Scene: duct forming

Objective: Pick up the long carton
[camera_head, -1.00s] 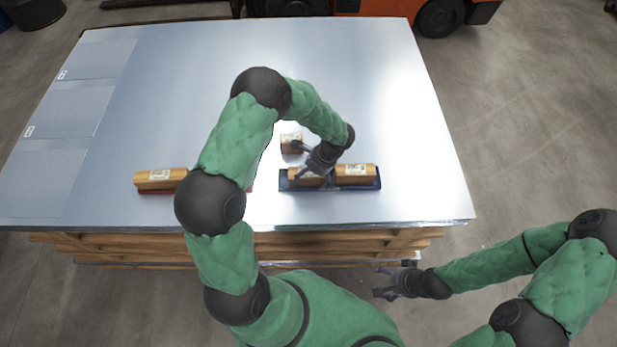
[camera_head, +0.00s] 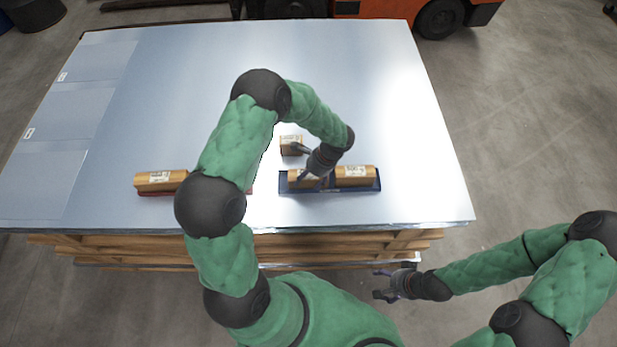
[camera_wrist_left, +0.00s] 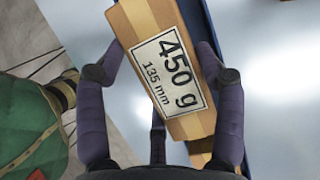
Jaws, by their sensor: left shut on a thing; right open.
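A tan carton (camera_wrist_left: 140,25) with a white label reading "450 g, 135 mm" lies between the fingers of my left gripper (camera_wrist_left: 162,50) in the left wrist view. The gripper is shut on it. In the head view this carton (camera_head: 295,183) is at the left end of a dark blue tray (camera_head: 330,190), partly covered by my left gripper (camera_head: 308,174). Any gap between carton and tray cannot be told. My right gripper (camera_head: 384,283) is open and empty, in front of the table.
Another carton (camera_head: 355,174) lies at the tray's right end. A small carton (camera_head: 291,141) stands behind the tray. A carton (camera_head: 160,180) sits on a red tray (camera_head: 150,194) at left, partly hidden by my arm. The metal sheet (camera_head: 400,120) is clear at right.

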